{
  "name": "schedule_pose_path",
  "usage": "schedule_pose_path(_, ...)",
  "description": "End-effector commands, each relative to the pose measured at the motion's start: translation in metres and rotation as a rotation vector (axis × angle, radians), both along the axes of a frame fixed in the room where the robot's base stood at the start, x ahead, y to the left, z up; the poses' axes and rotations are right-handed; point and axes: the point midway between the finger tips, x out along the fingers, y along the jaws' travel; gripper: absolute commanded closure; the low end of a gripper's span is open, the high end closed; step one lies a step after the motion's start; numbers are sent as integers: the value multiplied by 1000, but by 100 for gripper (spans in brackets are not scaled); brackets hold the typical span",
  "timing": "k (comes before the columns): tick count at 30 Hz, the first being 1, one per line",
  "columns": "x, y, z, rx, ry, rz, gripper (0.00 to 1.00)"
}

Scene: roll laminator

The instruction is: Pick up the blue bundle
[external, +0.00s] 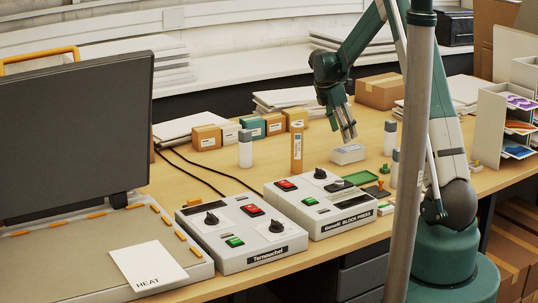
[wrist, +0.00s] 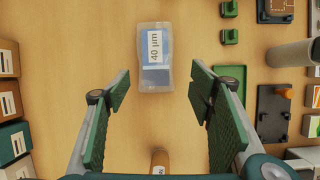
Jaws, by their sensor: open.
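A small blue bundle (wrist: 154,52) with a white "40 µm" label lies on the wooden table, seemingly in a clear wrapper or case. In the external view the pale, clear-sided block (external: 348,154) below my gripper looks like the same item, though its blue hardly shows. My gripper (external: 347,134) points down above it, apart from it. In the wrist view my gripper (wrist: 158,88) is open and empty, its green-padded fingers wide apart. The bundle lies just beyond the fingertips, between their lines.
Control boxes (external: 325,200) stand in front. A green tray (wrist: 230,80) and small parts lie to the right. Small cartons (wrist: 12,140) line the wrist view's left edge.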

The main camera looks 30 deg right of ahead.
Motion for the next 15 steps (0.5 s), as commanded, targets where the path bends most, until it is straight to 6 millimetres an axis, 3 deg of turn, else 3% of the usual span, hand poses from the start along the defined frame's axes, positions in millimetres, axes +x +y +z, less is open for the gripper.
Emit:
schedule_pose_path(6,9,-16,-20,-11,45,44,46)
schedule_pose_path(15,10,-18,-24,-13,55,55,46)
